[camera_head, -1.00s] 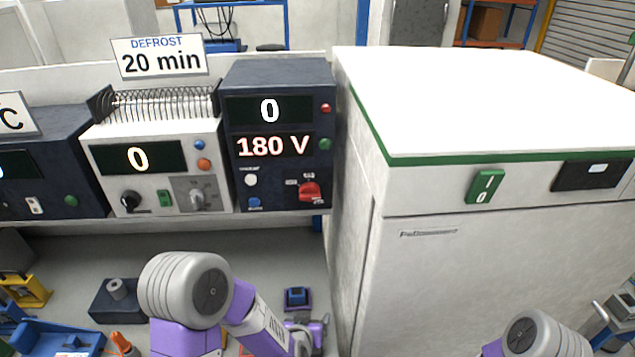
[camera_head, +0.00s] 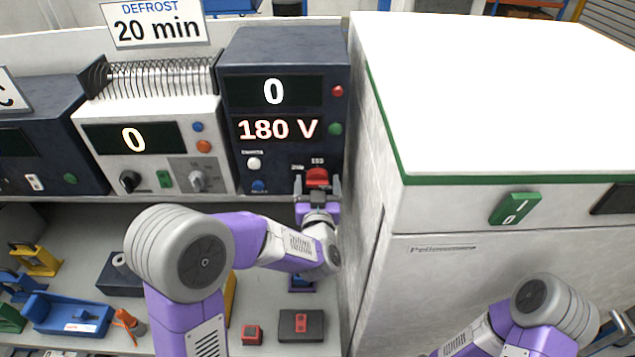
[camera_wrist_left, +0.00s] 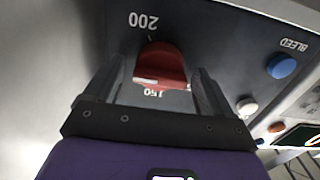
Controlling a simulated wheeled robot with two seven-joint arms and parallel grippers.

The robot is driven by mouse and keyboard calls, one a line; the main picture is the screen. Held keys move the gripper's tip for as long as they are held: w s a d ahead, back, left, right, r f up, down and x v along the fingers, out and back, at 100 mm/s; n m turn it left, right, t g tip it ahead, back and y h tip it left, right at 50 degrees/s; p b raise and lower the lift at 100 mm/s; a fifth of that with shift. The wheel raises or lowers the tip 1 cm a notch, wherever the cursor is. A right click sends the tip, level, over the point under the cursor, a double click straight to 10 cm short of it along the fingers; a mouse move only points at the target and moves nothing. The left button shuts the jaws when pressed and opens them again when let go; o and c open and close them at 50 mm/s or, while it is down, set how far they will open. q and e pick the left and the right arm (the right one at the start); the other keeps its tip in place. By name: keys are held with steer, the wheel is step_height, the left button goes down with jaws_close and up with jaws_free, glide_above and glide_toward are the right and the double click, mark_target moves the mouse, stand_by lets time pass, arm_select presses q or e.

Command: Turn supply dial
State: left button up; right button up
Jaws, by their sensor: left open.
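The dark blue supply unit (camera_head: 233,178) stands on the bench beside the big white cabinet. Its displays read 0 and 180 V. The red supply dial (camera_head: 317,176) is at its lower right. In the left wrist view the red dial (camera_wrist_left: 160,66) shows between the labels 200 and 150. My left gripper (camera_head: 317,184) is open at the dial. In the left wrist view its fingers (camera_wrist_left: 157,85) stand on either side of the dial, with a visible gap on each side. My right arm shows at the lower right, but its gripper is out of view.
A white unit (camera_head: 105,160) reading 0 stands to the left, under a DEFROST 20 min sign (camera_head: 156,25). The white cabinet (camera_head: 480,90) stands close to the right of the dial. A blue button (camera_wrist_left: 280,66) is near the gripper. Small tools lie on the shelf below.

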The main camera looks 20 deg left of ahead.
arm_select(q)
steer(key=shift+w, duration=0.15)
steer(key=shift+c, duration=0.5)
steer(key=c, duration=1)
steer(key=shift+o, duration=0.2)
steer(key=shift+m, duration=0.4)
steer(key=shift+m+p, duration=0.8)
steer(key=shift+m, duration=1.6)
steer(key=o, duration=1.1)
steer(key=shift+c, duration=0.2)
